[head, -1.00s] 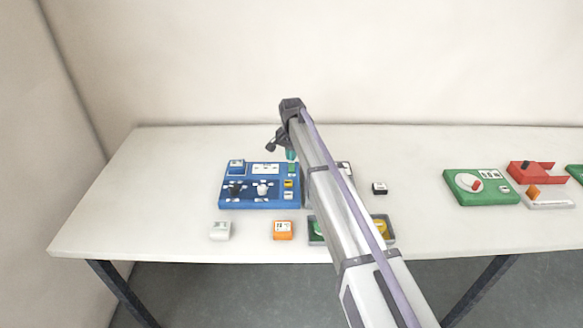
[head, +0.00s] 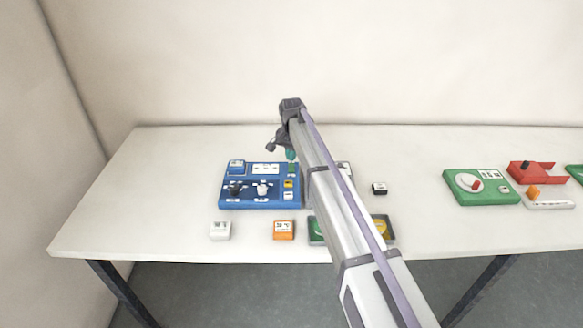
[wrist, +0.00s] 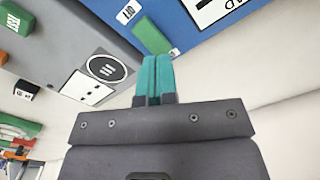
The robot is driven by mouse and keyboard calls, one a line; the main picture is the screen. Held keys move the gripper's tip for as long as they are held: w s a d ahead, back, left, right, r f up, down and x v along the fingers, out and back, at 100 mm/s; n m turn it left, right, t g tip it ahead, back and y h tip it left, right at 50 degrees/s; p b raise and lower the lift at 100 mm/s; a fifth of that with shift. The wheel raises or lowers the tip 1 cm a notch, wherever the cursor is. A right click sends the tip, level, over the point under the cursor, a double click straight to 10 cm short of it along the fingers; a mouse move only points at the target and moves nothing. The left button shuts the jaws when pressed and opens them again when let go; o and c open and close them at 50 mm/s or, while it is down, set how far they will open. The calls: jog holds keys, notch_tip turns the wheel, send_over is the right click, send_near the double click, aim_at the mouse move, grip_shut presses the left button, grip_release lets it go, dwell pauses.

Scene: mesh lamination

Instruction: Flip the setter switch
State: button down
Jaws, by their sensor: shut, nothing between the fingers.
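The blue control board (head: 258,204) lies on the table left of my arm, with dark and white knobs and several small labels. In the wrist view the blue board (wrist: 167,14) fills the top and carries an OFF label (wrist: 128,12) and a green rectangular piece (wrist: 153,37). I cannot tell which part is the setter switch. My gripper (head: 291,155) is over the board's right side. Its teal fingers (wrist: 152,60) are shut with nothing between them, and their tips appear just below the green piece. Whether they touch it I cannot tell.
A grey device (wrist: 100,68) with a round symbol sits beside the board, mostly hidden by my arm in the head view. A white block (head: 220,231), an orange block (head: 283,230) and a black block (head: 379,188) lie around. A green board (head: 480,190) is at the right.

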aim_at(292, 164)
jog(key=shift+f+b, duration=1.3)
dwell(0.5)
jog(key=shift+r, duration=0.1)
notch_tip(292, 164, up, 7)
jog(key=p, duration=0.7)
jog(key=shift+r, duration=0.1)
